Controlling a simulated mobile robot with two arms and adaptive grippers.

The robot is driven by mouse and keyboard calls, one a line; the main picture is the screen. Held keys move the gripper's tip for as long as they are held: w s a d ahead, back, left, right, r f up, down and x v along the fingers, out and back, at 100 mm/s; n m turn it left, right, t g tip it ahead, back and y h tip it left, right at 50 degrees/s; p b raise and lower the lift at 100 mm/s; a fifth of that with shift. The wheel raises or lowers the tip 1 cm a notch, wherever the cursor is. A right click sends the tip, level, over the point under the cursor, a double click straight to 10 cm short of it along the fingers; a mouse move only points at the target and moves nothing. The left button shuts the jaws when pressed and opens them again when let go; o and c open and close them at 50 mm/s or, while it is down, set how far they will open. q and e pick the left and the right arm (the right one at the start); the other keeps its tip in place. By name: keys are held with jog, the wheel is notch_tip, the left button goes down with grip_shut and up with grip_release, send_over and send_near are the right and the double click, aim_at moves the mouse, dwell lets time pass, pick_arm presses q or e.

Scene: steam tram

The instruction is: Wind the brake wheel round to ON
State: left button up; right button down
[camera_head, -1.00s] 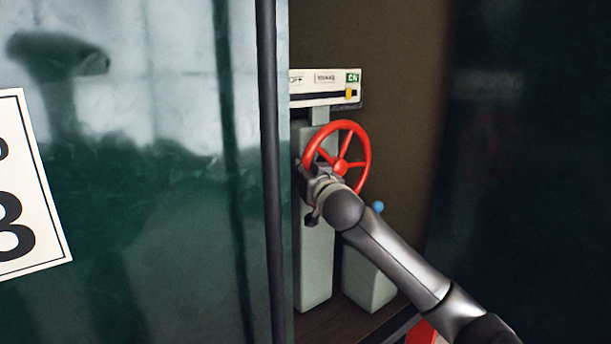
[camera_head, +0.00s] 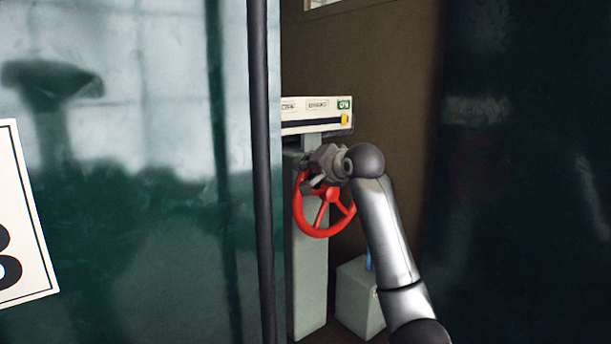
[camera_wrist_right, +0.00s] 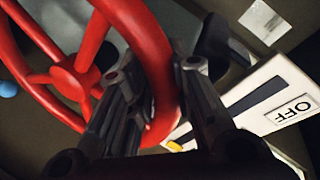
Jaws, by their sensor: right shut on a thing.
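The red brake wheel (camera_head: 324,222) stands on the front of a grey-green pillar (camera_head: 309,262) in the head view. My right gripper (camera_head: 312,178) is shut on the upper part of its rim. In the right wrist view the red rim (camera_wrist_right: 148,50) passes between the two dark fingers (camera_wrist_right: 160,85). Above the wheel is a white indicator plate (camera_head: 316,110) with a dark slot. A yellow pointer (camera_head: 345,119) is at the slot's right end, below the green ON label (camera_head: 344,104). The OFF label (camera_wrist_right: 293,109) shows in the right wrist view. My left gripper is out of view.
A green glossy panel (camera_head: 120,200) and a dark upright post (camera_head: 260,170) stand close on the left. A dark green wall (camera_head: 520,180) is on the right. A low grey-green box (camera_head: 357,300) with a blue part stands right of the pillar.

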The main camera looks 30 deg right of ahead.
jog(key=shift+d+r+m, duration=0.35)
jog(key=shift+m, duration=0.05)
jog(key=shift+r, duration=0.15)
jog(key=c, duration=1.3)
grip_release()
jog(key=shift+d, duration=0.15)
jog(key=v, duration=1.2)
jog(key=shift+d, duration=0.15)
